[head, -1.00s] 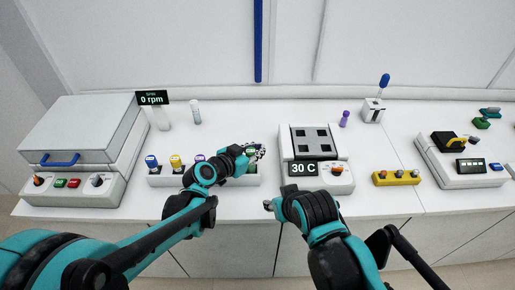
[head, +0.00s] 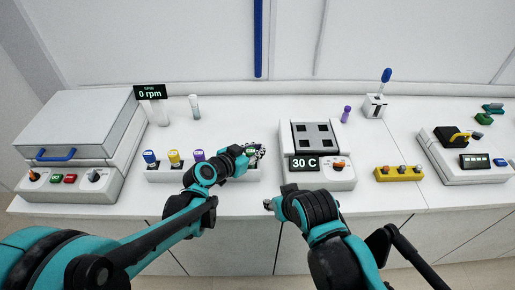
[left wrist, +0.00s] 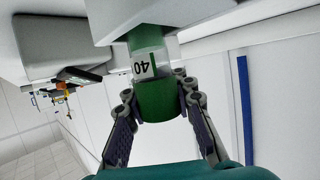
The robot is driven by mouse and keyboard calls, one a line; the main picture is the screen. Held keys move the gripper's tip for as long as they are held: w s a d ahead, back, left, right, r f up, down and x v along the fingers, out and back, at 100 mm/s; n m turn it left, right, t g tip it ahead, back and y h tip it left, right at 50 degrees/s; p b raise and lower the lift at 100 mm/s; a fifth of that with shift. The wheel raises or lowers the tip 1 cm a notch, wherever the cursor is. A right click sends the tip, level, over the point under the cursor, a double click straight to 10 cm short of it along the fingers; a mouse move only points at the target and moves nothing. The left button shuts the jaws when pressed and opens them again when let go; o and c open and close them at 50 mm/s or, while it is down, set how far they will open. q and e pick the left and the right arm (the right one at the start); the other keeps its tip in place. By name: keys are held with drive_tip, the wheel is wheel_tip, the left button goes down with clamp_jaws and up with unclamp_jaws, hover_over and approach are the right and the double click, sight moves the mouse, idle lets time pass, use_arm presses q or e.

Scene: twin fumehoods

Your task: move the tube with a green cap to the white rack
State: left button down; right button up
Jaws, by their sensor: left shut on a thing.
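The green-capped tube (left wrist: 148,62) is clear with green inside and a "40" mark. In the left wrist view its green cap (left wrist: 157,102) is between the fingers of my left gripper (left wrist: 158,92), which is shut on it. The tube's far end meets a pale block, the white rack (left wrist: 112,12); I cannot tell how deep it sits. In the head view my left gripper (head: 252,155) is at the right end of the white rack (head: 158,174) and mostly hides the tube. My right gripper (head: 269,204) is low in front of the bench, its jaws unclear.
Blue (head: 150,157), yellow (head: 173,156) and purple (head: 198,155) capped tubes stand in the rack left of my gripper. A centrifuge (head: 75,130) is at left, a 30 C heater block (head: 318,170) close at right. The bench behind the rack is mostly clear.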

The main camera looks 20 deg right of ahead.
use_arm(q)
drive_tip(key=shift+f, duration=0.3)
drive_tip(key=c, duration=1.2)
unclamp_jaws()
drive_tip(key=v, duration=1.2)
drive_tip(key=shift+r, duration=0.15)
drive_tip(key=s+a+f+n+y, duration=0.1)
drive_tip(key=s+a+n+y, duration=0.2)
drive_tip(key=a, duration=0.5)
drive_tip(key=s+a+f+n+y, duration=0.2)
drive_tip(key=s+a+n+y, duration=0.2)
drive_tip(key=a, duration=0.5)
drive_tip(key=s+a+f+n+y, duration=0.2)
drive_tip(key=s+a+n+y, duration=0.2)
drive_tip(key=a, duration=0.5)
drive_tip(key=shift+s+a+f+g, duration=0.1)
drive_tip(key=shift+s+f+g, duration=0.05)
drive_tip(key=shift+s, duration=0.25)
drive_tip(key=shift+s+a+f+g, duration=0.1)
drive_tip(key=shift+s+g, duration=0.05)
drive_tip(key=shift+s, duration=0.25)
